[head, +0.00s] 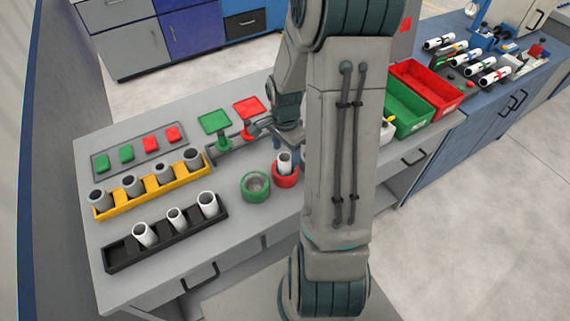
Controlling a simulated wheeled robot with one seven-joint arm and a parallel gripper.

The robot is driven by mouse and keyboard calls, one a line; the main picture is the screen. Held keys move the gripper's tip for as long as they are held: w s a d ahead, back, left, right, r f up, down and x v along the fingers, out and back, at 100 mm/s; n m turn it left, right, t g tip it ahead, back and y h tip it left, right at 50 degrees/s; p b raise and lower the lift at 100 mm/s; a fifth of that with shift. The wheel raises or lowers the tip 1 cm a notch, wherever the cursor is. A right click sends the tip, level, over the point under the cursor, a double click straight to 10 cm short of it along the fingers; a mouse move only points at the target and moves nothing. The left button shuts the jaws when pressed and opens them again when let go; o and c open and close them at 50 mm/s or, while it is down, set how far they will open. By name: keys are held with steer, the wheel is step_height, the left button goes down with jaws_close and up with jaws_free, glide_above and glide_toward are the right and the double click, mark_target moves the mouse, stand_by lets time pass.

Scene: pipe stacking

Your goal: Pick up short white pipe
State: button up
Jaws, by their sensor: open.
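Several white pipes are in view. Three stand in the black rack (168,245) at the front left: a left one (145,235), a middle one (177,217) and a right one (208,205). The middle one looks slimmest. Another white pipe (285,161) stands upright in the red round holder (286,178). I cannot tell for sure which pipe is the short one. My gripper (296,148) is open, just above and beside the pipe in the red holder. My own arm hides part of the gripper and its fingertips, so contact is unclear.
A green round holder (256,187) stands left of the red one. A yellow rack (155,189) holds several grey pipes. Green and red blocks lie on a grey tray (138,151). Green (407,107) and red bins (426,86) stand right of my arm.

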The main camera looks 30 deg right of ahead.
mark_target(285, 156)
steer(key=shift+s+a+f, duration=0.1)
steer(key=shift+f, duration=0.95)
steer(key=shift+s+a+f, duration=0.1)
steer(key=shift+f, duration=0.9)
steer(key=c, duration=1.1)
steer(key=shift+r, duration=0.1)
